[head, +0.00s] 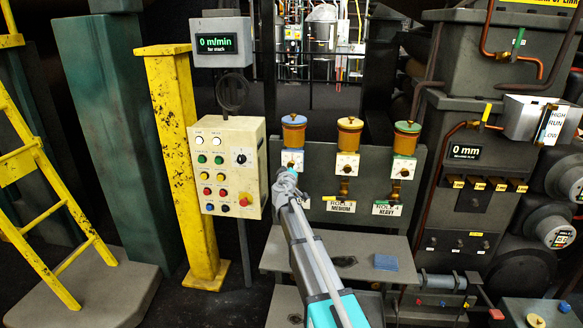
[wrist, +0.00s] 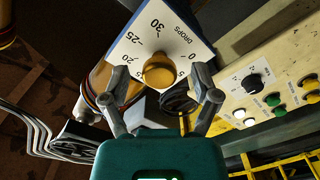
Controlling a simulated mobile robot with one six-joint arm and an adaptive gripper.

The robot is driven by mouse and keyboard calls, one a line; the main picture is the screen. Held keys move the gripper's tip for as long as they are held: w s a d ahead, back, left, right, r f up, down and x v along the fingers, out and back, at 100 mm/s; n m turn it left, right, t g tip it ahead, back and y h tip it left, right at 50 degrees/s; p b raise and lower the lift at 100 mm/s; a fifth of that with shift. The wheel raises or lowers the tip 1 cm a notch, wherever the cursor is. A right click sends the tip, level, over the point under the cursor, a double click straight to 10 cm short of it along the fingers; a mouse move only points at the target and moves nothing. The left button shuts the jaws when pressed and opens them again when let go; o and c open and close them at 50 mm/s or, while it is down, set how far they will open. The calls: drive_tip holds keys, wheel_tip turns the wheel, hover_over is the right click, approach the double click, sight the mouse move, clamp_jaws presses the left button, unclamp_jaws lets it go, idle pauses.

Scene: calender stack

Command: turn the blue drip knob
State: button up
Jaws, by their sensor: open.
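The blue-topped oiler (head: 293,130) is the left one of three on the grey panel. It has a white dial plate (head: 292,157) low on its body. In the wrist view the dial plate (wrist: 150,42), marked with numbers and "DROPS", fills the upper middle, tilted. Its round brass-coloured knob (wrist: 159,71) lies between my fingertips. My gripper (wrist: 162,75) is open, one finger on each side of the knob with gaps showing. In the head view my gripper (head: 287,180) is just below the dial plate and hides the label under this oiler.
An orange-topped oiler (head: 349,133) and a green-topped oiler (head: 405,137) stand to the right. A cream button box (head: 227,168) is close on the left; it also shows in the wrist view (wrist: 285,60). A grey shelf (head: 345,250) with a blue pad (head: 386,262) is below.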

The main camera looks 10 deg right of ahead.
drive_tip(key=v, duration=1)
drive_tip(key=shift+s, duration=0.35)
drive_tip(key=s+d+f+m+g+h+p, duration=0.1)
drive_tip(key=s+d+f+m+g+p, duration=0.15)
drive_tip(key=s+d+f+g, duration=0.4)
drive_tip(key=s+d+f+m+g+h+p, duration=0.1)
drive_tip(key=s+d+f+m+g, duration=0.2)
drive_tip(key=s, duration=0.7)
drive_tip(key=s+a+f+g+y+p, duration=0.1)
drive_tip(key=s+a+g+y, duration=0.2)
drive_tip(key=s, duration=0.6)
drive_tip(key=s+a+f+g+y+p, duration=0.1)
drive_tip(key=s+a+f+g+y, duration=0.1)
drive_tip(key=s, duration=0.6)
drive_tip(key=a+g+y, duration=0.1)
drive_tip(key=g+y, duration=0.1)
drive_tip(key=shift+s+a+g+y, duration=0.3)
drive_tip(key=shift+s+g, duration=0.05)
drive_tip(key=shift+s, duration=0.05)
